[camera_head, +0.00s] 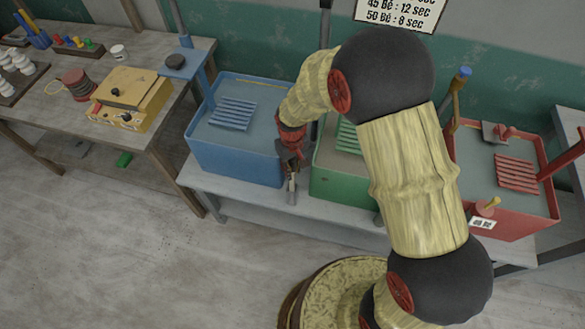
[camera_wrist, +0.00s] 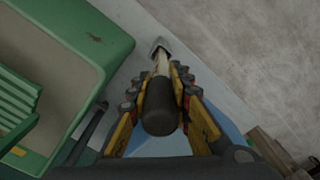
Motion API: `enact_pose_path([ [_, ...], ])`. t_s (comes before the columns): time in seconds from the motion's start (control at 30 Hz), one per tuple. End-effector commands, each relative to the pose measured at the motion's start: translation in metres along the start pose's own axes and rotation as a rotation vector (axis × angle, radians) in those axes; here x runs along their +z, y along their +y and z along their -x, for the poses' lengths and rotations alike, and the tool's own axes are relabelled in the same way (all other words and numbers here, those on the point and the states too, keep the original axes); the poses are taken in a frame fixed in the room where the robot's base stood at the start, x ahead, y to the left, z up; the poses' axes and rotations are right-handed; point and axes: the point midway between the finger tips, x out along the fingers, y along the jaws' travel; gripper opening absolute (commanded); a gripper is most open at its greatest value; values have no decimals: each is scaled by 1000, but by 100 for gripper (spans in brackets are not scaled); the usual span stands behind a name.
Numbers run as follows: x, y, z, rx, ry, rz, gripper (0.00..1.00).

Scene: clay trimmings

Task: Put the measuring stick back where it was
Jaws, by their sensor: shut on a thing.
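My gripper (camera_head: 290,160) is shut on a short stick (camera_head: 292,186), apparently the measuring stick, at the gap between the blue and green tubs. In the wrist view the stick (camera_wrist: 160,105) has a dark rounded grip, a pale wooden shaft and a grey metal end. My gripper's fingers (camera_wrist: 160,88) stand on both sides of it. The metal end is over or near the grey bench's front edge; I cannot tell whether it touches. The blue tub (camera_head: 230,158) is left of my gripper. The green tub (camera_head: 338,190) is right of it, partly hidden by my arm.
A red tub (camera_head: 510,222) stands on the right, with a blue-capped stick (camera_head: 460,82) at its back corner. A wooden table (camera_head: 45,108) at left carries a yellow box (camera_head: 130,97) and small items. The grey bench (camera_head: 240,199) has a narrow front strip. Open floor lies in front.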

Motion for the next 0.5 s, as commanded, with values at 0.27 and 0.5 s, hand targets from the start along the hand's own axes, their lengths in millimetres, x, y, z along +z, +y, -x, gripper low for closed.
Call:
enact_pose_path([
  [0.27, 0, 0, -3, 0, 0, 0, 29],
  [0.5, 0, 0, -3, 0, 0, 0, 38],
])
